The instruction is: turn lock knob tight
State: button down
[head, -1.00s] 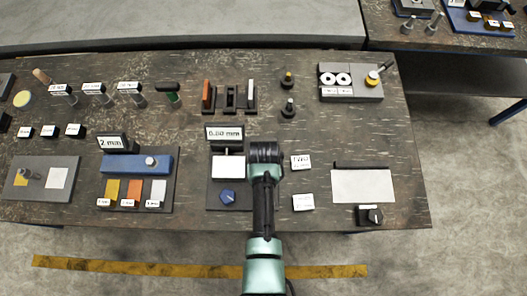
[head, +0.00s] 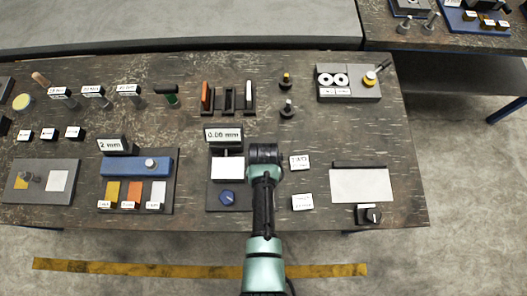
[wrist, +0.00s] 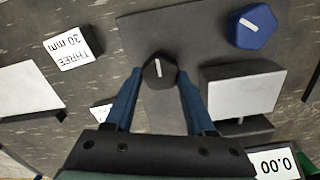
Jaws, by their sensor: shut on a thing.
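In the wrist view, a small black faceted knob (wrist: 158,72) with a white line sits at the edge of a dark grey plate (wrist: 172,28). My gripper (wrist: 158,78) is shut on this knob, one blue finger on each side. The white line is close to upright in the wrist view. A blue faceted knob (wrist: 252,27) with a white line stands apart on the same plate; it also shows in the head view (head: 228,197). In the head view my arm hides the black knob and my fingertips.
A white-topped block (wrist: 243,92) stands close to my right finger. A display (wrist: 276,163) reads 0.00. A label block (wrist: 72,48) reads THREE 30 mm. A white plate (head: 361,185) and another black knob (head: 372,214) lie to the right in the head view.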

jog(key=shift+c, duration=1.2)
grip_release()
jog(key=shift+r, duration=0.1)
notch_tip(320, 180, up, 13)
